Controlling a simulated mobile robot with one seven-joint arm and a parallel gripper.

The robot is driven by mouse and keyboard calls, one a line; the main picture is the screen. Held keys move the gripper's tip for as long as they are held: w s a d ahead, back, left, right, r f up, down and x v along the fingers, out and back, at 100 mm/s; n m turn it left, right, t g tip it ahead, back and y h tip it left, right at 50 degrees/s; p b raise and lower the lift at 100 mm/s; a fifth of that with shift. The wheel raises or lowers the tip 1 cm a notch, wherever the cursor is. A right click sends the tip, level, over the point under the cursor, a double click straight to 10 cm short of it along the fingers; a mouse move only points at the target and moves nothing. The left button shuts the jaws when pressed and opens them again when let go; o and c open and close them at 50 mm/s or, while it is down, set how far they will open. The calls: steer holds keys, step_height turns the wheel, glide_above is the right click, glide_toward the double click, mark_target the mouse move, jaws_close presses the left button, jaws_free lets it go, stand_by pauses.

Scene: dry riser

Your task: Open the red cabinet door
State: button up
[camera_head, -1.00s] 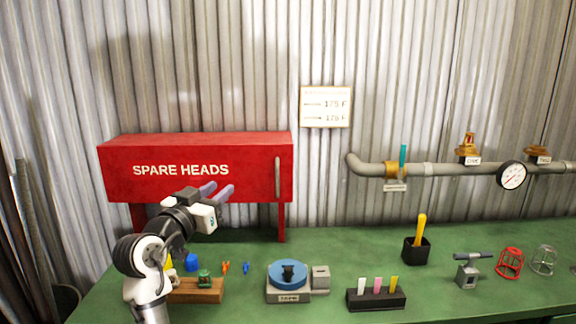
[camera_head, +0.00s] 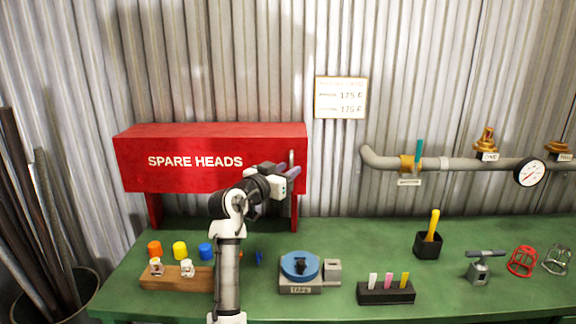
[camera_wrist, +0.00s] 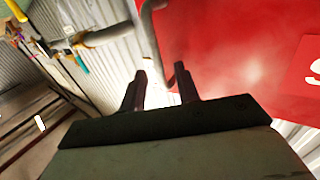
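The red cabinet (camera_head: 205,180) marked "SPARE HEADS" stands on legs at the back left of the green bench. Its door looks shut. A grey vertical bar handle (camera_head: 291,158) is at the right end of its front. My gripper (camera_head: 293,171) is in front of that end and hides the handle's lower part. In the wrist view the gripper (camera_wrist: 160,78) is open, its two dark fingers apart. There the grey handle (camera_wrist: 149,35) runs down toward the gap between the fingers, beside the red door (camera_wrist: 240,60). I cannot tell whether it touches them.
On the green bench (camera_head: 340,255) below are a wooden block (camera_head: 172,281), several coloured caps, a blue tape holder (camera_head: 299,266) and a dark marker rack (camera_head: 386,293). A grey pipe (camera_head: 455,163) with a gauge runs along the wall at right.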

steer(key=shift+w+d, duration=0.3)
steer(key=shift+w, duration=0.15)
jaws_close()
